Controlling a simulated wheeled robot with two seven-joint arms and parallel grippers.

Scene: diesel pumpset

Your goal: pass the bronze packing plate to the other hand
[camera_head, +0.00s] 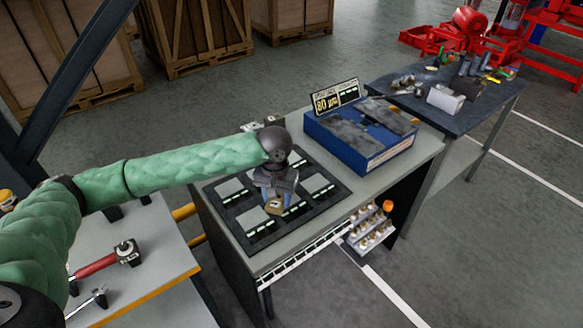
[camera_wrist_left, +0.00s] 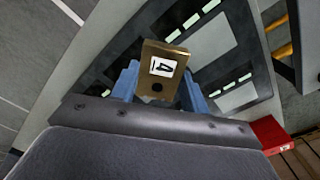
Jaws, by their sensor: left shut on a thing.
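My right gripper is not in view.
A blue box (camera_head: 352,150) with grey plates and an "80 µm" sign (camera_head: 336,97) stands behind the tray. A small rack (camera_head: 370,230) hangs at the bench's front. A dark table (camera_head: 455,95) with parts stands at the right. Tools lie on a left bench (camera_head: 150,262).

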